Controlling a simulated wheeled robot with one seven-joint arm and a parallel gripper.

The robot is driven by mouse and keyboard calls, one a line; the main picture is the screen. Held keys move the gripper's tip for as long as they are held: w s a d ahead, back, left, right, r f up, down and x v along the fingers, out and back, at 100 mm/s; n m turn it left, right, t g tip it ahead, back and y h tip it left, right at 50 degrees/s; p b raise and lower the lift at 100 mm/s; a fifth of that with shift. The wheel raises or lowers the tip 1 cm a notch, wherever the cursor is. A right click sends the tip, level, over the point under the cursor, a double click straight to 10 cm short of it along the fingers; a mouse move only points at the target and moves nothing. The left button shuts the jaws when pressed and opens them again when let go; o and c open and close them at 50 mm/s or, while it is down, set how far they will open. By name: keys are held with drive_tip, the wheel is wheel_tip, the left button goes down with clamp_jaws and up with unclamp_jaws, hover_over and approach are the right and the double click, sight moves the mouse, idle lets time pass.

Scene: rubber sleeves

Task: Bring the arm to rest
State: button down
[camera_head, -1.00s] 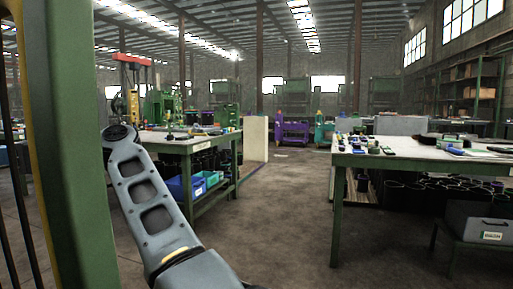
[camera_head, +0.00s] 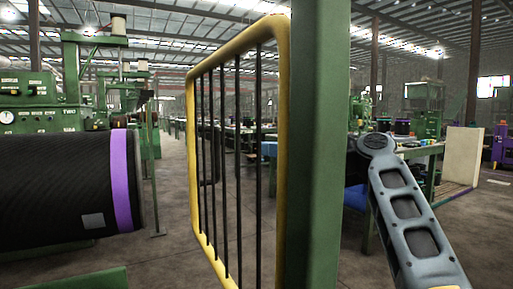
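My own arm (camera_head: 412,215) shows at the lower right of the head view, a grey link with cut-out windows that rises from the bottom edge to a round joint. My gripper is out of the picture, so its fingers and anything in them are hidden from me.
A green post (camera_head: 322,150) and a yellow-framed barrier with black bars (camera_head: 281,150) stand close ahead. A large black sleeve with a purple band (camera_head: 122,180) lies at the left by a green machine (camera_head: 40,115). A green workbench (camera_head: 425,150) is behind my arm. Open floor (camera_head: 175,210) shows left of the barrier.

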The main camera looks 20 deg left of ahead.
drive_tip(key=w+d, duration=0.2)
drive_tip(key=d, duration=0.3)
drive_tip(key=s+d+f+m+t+h, duration=0.2)
drive_tip(key=d+f+m, duration=0.15)
drive_tip(key=f, duration=0.75)
drive_tip(key=s+d+f+m+t+h, duration=0.1)
drive_tip(key=d+f+m+t+h, duration=0.2)
drive_tip(key=f, duration=0.7)
drive_tip(key=s+d+f+m+t+h, duration=0.1)
drive_tip(key=s+d+f+m+t, duration=0.3)
drive_tip(key=f, duration=0.7)
drive_tip(key=s+d+f+m+t+h, duration=0.2)
drive_tip(key=s+d+f+m+h, duration=0.4)
drive_tip(key=s+d+f, duration=1.25)
drive_tip(key=s+d+r+h, duration=0.2)
drive_tip(key=s, duration=0.7)
drive_tip(key=s+d+r+h, duration=0.2)
drive_tip(key=s+d, duration=0.1)
drive_tip(key=s, duration=0.6)
drive_tip(key=s+d+r+t+h, duration=0.2)
drive_tip(key=s+r, duration=0.8)
drive_tip(key=s, duration=0.2)
wheel_tip(320, 180, up, 27)
drive_tip(key=s+p, duration=0.2)
drive_tip(key=p, duration=2)
drive_tip(key=shift+s+f+p, duration=0.15)
drive_tip(key=shift+s+p, duration=0.15)
drive_tip(key=shift+s, duration=0.05)
